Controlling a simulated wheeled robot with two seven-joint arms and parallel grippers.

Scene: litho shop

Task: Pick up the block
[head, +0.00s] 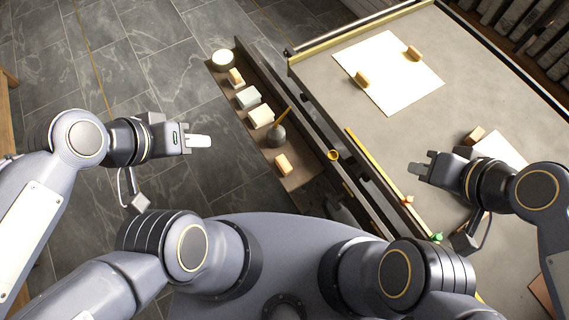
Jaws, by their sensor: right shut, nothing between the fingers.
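Several small wooden blocks are in the head view, and I cannot tell which one the task means. One block (361,79) and another block (414,53) rest on a cream sheet on the large table. A third table block (475,135) lies near my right arm. On the low shelf are a wooden block (236,77) near the far end and another block (283,165) near the close end. My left gripper (203,141) is over the floor, left of the shelf, with its opening hidden by the angle. My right gripper (417,171) is shut and empty above the table.
The low shelf (303,178) also holds a round pale-topped tin (223,59), pale blocks (248,97) and a dark round-bottomed vessel (276,136) with a stick. The table (390,130) has a raised rail. Tiled floor lies open at left.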

